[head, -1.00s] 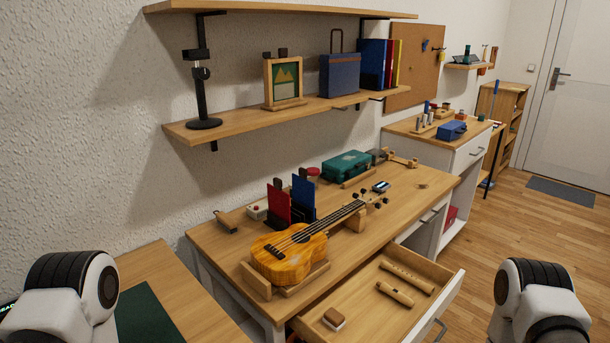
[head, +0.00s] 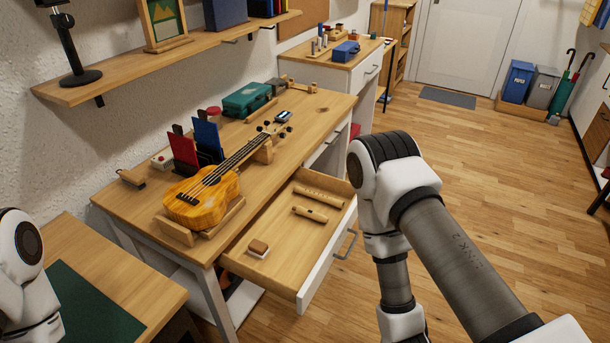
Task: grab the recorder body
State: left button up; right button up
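Two wooden recorder pieces lie in the open drawer (head: 278,262) of the desk. The longer piece (head: 319,196) lies nearer the back of the drawer, and the shorter piece (head: 310,214) lies just in front of it. I cannot tell for sure which one is the recorder body. My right arm stands to the right of the drawer, apart from it, and its gripper is out of view below. Only a link of my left arm shows at the left edge; its gripper is out of view.
A small brown-and-white block (head: 258,248) lies at the drawer's front left. A ukulele (head: 203,200) rests in a wooden stand on the desk (head: 128,200) above the drawer. A green case (head: 246,99) stands farther back.

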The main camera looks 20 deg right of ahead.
aim_at(338, 204)
jog(key=z, duration=0.9)
